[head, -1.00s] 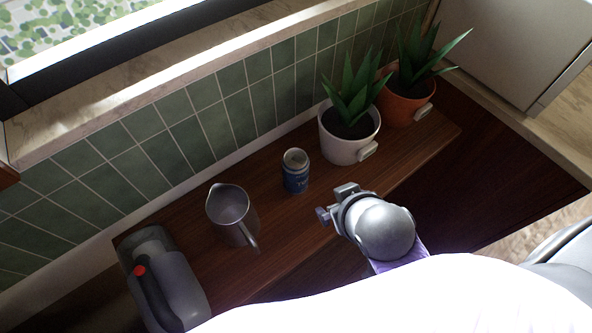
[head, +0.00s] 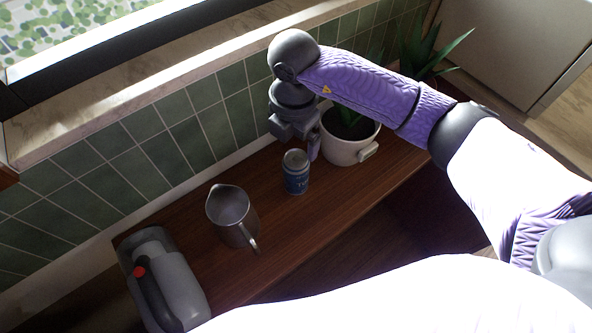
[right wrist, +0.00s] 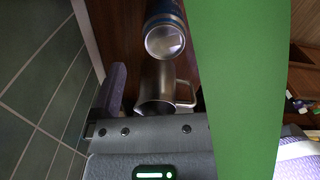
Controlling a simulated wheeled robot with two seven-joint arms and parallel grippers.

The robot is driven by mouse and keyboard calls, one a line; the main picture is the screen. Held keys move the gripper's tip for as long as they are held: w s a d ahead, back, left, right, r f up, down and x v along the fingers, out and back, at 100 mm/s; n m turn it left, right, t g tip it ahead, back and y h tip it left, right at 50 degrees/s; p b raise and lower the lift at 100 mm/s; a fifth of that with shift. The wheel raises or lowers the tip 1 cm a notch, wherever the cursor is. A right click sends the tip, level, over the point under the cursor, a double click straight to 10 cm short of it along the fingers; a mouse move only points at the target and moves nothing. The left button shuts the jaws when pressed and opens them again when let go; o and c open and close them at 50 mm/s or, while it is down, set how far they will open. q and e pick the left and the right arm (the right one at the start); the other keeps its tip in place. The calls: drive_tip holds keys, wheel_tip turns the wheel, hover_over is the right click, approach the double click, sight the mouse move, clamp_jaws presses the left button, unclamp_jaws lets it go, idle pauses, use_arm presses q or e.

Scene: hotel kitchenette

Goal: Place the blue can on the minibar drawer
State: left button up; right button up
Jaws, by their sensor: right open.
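The blue can (head: 296,175) stands upright on the wooden shelf (head: 285,240), between the metal pitcher and the white plant pot. In the right wrist view the can (right wrist: 166,30) shows at the top, its pale round top toward the camera. My right gripper (head: 300,142) is open and empty, just behind and above the can, beside the white pot; it is apart from the can. One finger shows in the right wrist view (right wrist: 117,90); the other is hidden. A dark recess lies below the shelf's front edge; I cannot tell whether it is the minibar drawer. My left gripper is not in view.
The metal pitcher (head: 232,215) stands left of the can; a grey jug-like appliance (head: 165,285) is at the shelf's left end. The white pot (head: 345,148) is close to my right gripper. A green leaf (right wrist: 235,90) covers much of the right wrist view. The tiled wall (head: 150,155) runs behind.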

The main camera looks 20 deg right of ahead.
sight(295, 169)
drive_tip(key=f, duration=0.3)
drive_tip(key=f+b, duration=0.1)
drive_tip(key=f, duration=0.5)
drive_tip(key=shift+s+f+b, duration=0.2)
drive_tip(key=shift+s+b, duration=0.1)
drive_tip(key=shift+b, duration=0.05)
drive_tip(key=shift+c, duration=0.3)
drive_tip(key=c, duration=1.2)
clamp_jaws()
drive_tip(key=shift+r, duration=0.15)
